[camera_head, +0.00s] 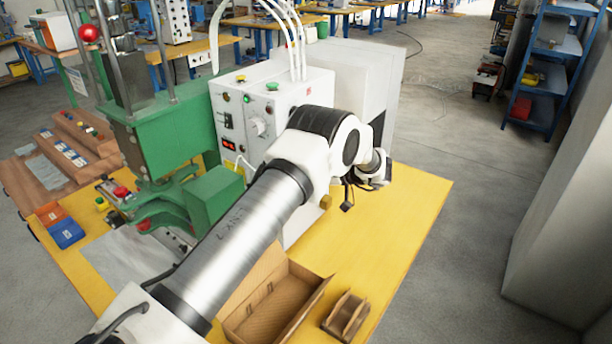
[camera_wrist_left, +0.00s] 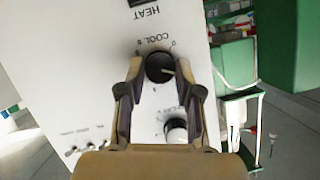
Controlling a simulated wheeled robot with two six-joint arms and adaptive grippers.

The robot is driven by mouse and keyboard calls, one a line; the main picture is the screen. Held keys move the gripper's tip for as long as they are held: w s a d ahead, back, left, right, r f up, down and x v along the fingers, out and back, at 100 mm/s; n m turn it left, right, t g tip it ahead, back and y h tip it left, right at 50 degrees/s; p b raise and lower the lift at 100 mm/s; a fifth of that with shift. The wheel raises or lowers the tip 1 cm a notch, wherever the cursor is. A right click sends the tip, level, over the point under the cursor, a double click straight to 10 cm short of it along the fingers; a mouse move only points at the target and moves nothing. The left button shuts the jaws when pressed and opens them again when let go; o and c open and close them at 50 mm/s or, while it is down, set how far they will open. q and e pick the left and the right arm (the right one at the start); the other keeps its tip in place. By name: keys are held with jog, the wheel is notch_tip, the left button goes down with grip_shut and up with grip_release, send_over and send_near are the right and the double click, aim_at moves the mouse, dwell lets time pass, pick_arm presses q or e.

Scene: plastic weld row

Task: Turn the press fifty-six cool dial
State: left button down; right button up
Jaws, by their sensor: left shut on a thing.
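In the left wrist view, the black cool dial (camera_wrist_left: 160,68) sits on a white panel with the printed words COOL and HEAT, which appear upside down. A pale pointer line shows on the dial. My left gripper (camera_wrist_left: 161,72) has a finger on each side of the dial and is shut on it. In the head view, my left arm crosses in front of the white control box (camera_head: 290,92) on the green press (camera_head: 165,135); the gripper and the cool dial are hidden there. My right gripper is not in view.
On the yellow table (camera_head: 405,205) are an open cardboard box (camera_head: 312,300), a small brown holder (camera_head: 346,316) and a blue and orange bin (camera_head: 66,234).

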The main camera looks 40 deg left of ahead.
pick_arm(q)
jog(key=shift+m+g, duration=0.3)
jog(key=shift+m, duration=0.1)
dwell(0.3)
jog(key=c, duration=1.1)
grip_release()
jog(key=o, duration=0.3)
jog(key=shift+a, duration=0.15)
jog(key=shift+a+f, duration=0.15)
jog(key=v, duration=1.2)
